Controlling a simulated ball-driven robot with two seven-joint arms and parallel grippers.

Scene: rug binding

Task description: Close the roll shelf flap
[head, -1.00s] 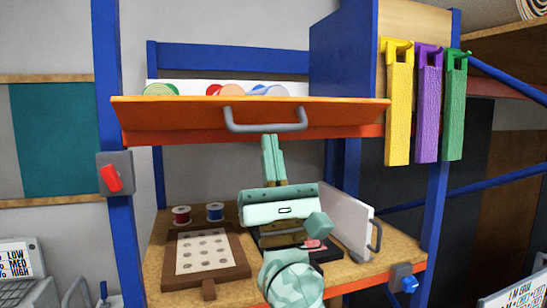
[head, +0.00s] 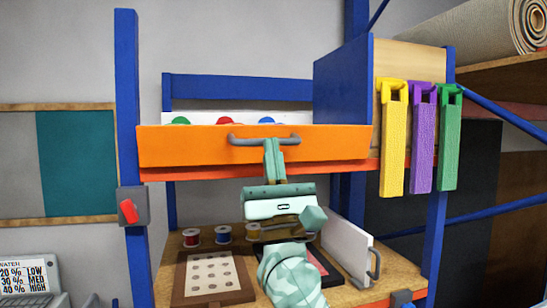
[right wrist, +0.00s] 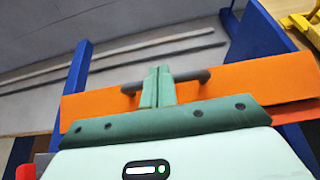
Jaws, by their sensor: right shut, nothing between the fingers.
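The roll shelf flap (head: 330,146) is an orange panel across the front of the upper shelf. It now faces me nearly upright. Its grey bar handle (head: 240,141) runs along the upper part. My right gripper (head: 273,146) is shut and empty, with its fingertips against or just in front of the handle. In the right wrist view the closed fingers (right wrist: 158,78) cover the handle's middle, and the orange flap (right wrist: 265,85) spreads to both sides. Whether the fingers touch the flap I cannot tell. My left gripper is not in view.
Coloured rolls (head: 225,121) show above the flap's top edge. Yellow, purple and green straps (head: 422,140) hang at the right of the blue frame (head: 127,80). Below are thread spools (head: 222,234), a dotted board (head: 210,275) and a white upright panel (head: 345,247). A red switch (head: 129,210) is on the left post.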

